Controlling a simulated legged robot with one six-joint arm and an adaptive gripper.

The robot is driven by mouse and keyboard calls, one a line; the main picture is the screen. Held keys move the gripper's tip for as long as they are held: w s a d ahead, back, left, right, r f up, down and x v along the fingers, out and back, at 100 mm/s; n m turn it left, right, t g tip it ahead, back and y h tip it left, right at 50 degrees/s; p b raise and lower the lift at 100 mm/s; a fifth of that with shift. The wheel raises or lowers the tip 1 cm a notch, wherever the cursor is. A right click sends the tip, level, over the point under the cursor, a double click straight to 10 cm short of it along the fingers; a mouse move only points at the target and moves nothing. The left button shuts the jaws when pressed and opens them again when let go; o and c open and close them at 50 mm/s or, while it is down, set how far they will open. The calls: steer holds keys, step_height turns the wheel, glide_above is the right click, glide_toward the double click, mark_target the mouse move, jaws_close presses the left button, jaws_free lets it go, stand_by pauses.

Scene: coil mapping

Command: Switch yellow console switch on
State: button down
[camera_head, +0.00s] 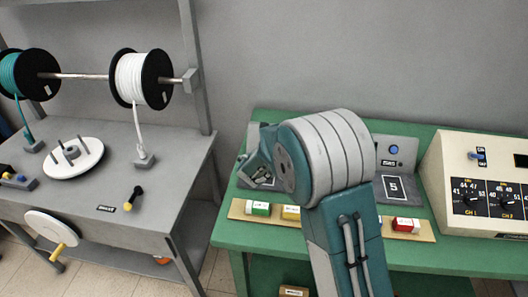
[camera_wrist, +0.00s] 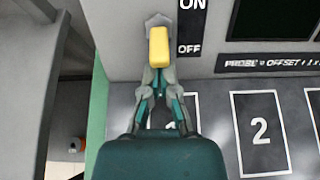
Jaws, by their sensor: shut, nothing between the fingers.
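The yellow console switch (camera_wrist: 159,48) shows in the wrist view on a light grey panel. Its yellow lever hangs from a grey collar and points down, level with the OFF label (camera_wrist: 189,49). The ON label (camera_wrist: 193,4) is above. My gripper (camera_wrist: 158,74) is shut and empty, with its fingertips just below the lever's lower end. I cannot tell whether they touch it. In the head view my arm covers the middle of the green bench, and the yellow switch is hidden behind it.
The green bench (camera_head: 444,255) carries a cream console (camera_head: 450,150) with dials at the right. A grey bench (camera_head: 130,190) with cable spools (camera_head: 133,79) stands left. A dark plate marked 2 (camera_wrist: 260,130) lies right of my gripper.

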steer(key=shift+r, duration=0.25)
steer(key=shift+w+r+g, duration=0.1)
steer(key=shift+r+g, duration=0.3)
steer(key=shift+g, duration=0.3)
steer(key=shift+r, duration=0.15)
steer(key=shift+w+r, duration=0.3)
steer(key=shift+r, duration=1.1)
